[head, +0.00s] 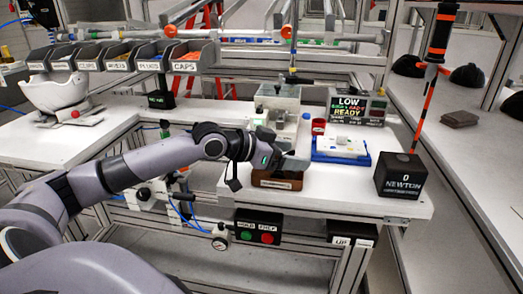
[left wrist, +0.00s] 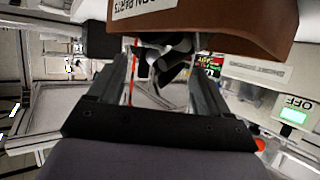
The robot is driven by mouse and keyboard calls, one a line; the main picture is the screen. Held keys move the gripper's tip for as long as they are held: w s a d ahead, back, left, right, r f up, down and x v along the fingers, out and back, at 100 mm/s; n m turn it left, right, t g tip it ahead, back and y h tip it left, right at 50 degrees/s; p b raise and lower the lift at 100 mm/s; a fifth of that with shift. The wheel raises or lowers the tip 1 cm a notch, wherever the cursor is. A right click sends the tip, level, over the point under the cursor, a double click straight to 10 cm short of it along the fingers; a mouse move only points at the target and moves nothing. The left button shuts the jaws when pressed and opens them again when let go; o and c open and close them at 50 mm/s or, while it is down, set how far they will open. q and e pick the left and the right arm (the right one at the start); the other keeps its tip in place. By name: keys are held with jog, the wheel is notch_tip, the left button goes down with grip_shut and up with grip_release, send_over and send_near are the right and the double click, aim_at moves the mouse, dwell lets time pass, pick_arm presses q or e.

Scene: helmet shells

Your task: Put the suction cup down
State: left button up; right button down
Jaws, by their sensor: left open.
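My left gripper (head: 276,160) is at the brown parts bin (head: 277,180) near the table's front edge. In the left wrist view my left gripper (left wrist: 163,66) has its two fingers apart. The bin (left wrist: 235,25) fills the top right there, its label partly cut off. A small dark piece with pale highlights (left wrist: 170,62) shows between or just beyond the fingertips. I cannot tell whether it is the suction cup or whether it touches the bin. In the head view my gripper hides any such piece. My right gripper is not in view.
A blue tray (head: 340,150) holding a white block, a red cup (head: 318,126) and a black force box (head: 401,177) stand to the right. A black and orange tool (head: 438,40) hangs above. Labelled bins (head: 120,56) line the back left. The table's front right (head: 350,197) is clear.

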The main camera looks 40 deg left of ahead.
pick_arm(q)
jog(key=v, duration=0.3)
jog(key=shift+f+b, duration=0.1)
jog(key=shift+b, duration=0.2)
jog(key=shift+v, duration=1.05)
jog(key=shift+s+a+r, duration=0.2)
jog(key=shift+s+r, duration=0.1)
jog(key=shift+s, duration=0.1)
jog(key=p+v, duration=0.1)
jog(key=p, duration=0.1)
jog(key=p+v, duration=0.1)
jog(key=p, duration=0.2)
jog(key=shift+s+a+r, duration=0.1)
jog(key=shift+r, duration=0.25)
jog(key=shift+s+a, duration=0.1)
jog(key=shift+s, duration=0.2)
jog(key=shift+f, duration=0.1)
